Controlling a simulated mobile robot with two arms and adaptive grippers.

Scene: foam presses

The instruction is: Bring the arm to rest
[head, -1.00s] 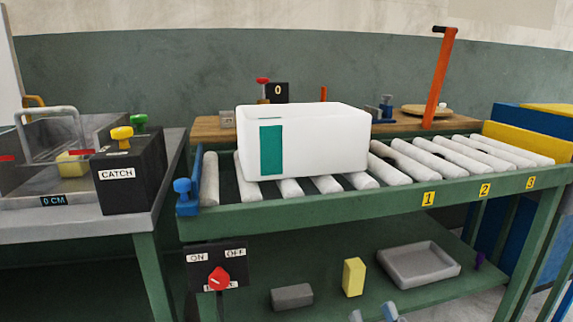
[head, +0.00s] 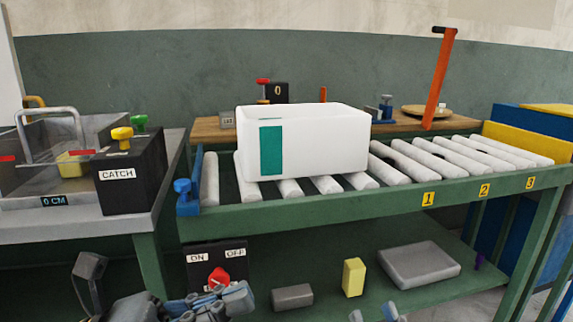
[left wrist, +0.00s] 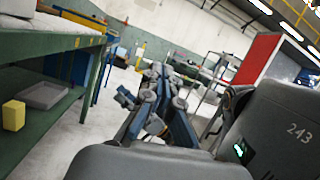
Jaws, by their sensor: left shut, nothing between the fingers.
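My left gripper (head: 238,297) is low at the bottom of the head view, in front of the lower part of the ON/OFF panel. Its fingers are shut with nothing between them. It also shows in the left wrist view (left wrist: 150,108), pointing out over the open floor and holding nothing. My right gripper (head: 373,313) shows only its fingertips at the bottom edge of the head view. The tips stand apart with nothing seen between them; the rest is out of frame.
A white box (head: 330,140) sits on the roller conveyor (head: 310,198). The panel's red knob (head: 219,277) is close to my left gripper. A grey block (head: 292,296), a yellow block (head: 354,277) and a grey tray (head: 420,265) lie on the lower shelf.

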